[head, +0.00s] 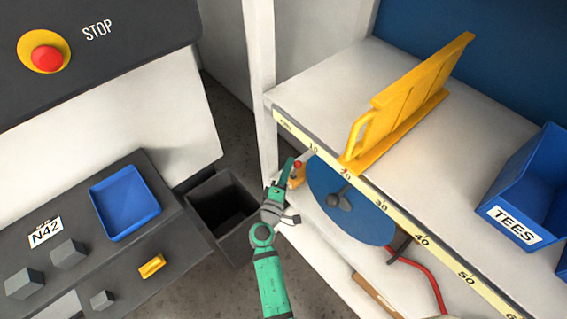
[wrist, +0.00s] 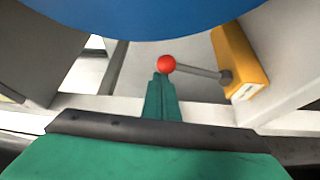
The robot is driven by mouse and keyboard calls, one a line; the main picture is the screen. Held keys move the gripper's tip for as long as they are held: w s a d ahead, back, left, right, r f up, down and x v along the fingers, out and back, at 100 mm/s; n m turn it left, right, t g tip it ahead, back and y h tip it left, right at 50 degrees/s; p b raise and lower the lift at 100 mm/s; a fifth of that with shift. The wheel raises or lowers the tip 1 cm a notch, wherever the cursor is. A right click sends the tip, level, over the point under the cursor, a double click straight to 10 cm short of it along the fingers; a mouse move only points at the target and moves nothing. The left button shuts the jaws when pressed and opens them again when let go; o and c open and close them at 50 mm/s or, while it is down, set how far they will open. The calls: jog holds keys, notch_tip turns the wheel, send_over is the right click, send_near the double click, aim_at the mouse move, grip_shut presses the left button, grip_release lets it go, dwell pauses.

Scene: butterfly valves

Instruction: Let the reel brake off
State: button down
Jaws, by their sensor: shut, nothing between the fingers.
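The brake lever ends in a red ball knob (wrist: 166,64), which also shows small in the head view (head: 298,164). Its grey rod (wrist: 196,71) runs right, tilting slightly down, to a pivot on a yellow block (wrist: 237,64). The blue reel (head: 345,208) stands under the shelf edge with a dark hub; its lower rim (wrist: 140,22) fills the top of the wrist view. My gripper (wrist: 160,80) is shut and empty, its fingertips just below and slightly left of the knob in the wrist view. Whether they touch it I cannot tell.
A white shelf (head: 335,85) with a ruled edge overhangs the reel; a yellow guard (head: 405,105) stands on it. A blue bin (head: 525,195) marked TEES is at right. A red hose (head: 428,275) lies below. A dark open bin (head: 222,207) and a console with a blue tray (head: 125,202) are left.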

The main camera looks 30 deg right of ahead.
jog(key=shift+s+d+f, duration=0.1)
jog(key=shift+s+d, duration=0.05)
jog(key=shift+s, duration=0.3)
jog(key=shift+s+d+f, duration=0.1)
jog(key=shift+s+d, duration=0.05)
jog(key=shift+s, duration=0.3)
jog(key=shift+s+d+f, duration=0.1)
jog(key=shift+s+d, duration=0.05)
jog(key=shift+s, duration=0.1)
jog(key=w+a+f+v, duration=0.1)
jog(key=v, duration=0.8)
jog(key=shift+s+a+f, duration=0.2)
jog(key=shift+s+f, duration=0.1)
jog(key=shift+f, duration=0.15)
